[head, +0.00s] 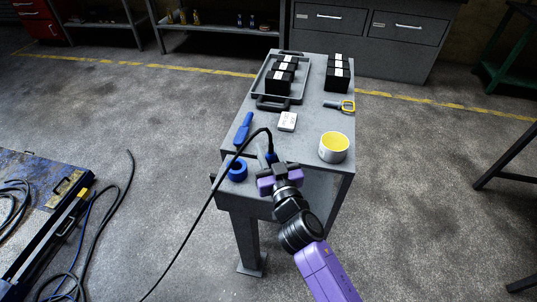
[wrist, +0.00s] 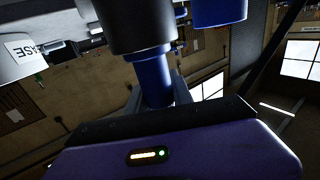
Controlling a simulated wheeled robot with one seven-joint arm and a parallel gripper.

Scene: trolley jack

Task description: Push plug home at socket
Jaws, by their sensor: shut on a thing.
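My gripper (head: 272,170) is at the front edge of the grey table, shut on a blue plug (head: 270,155). A black cable arches from the plug's top and runs down to the floor at left. In the wrist view the plug's blue body (wrist: 155,78) stands between the fingers, with a wider dark cylindrical section (wrist: 135,25) beyond it. I cannot tell whether that section belongs to the plug or the socket. No socket opening shows clearly, and the plug's far end is hidden.
A blue trolley jack platform (head: 40,200) lies at left.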

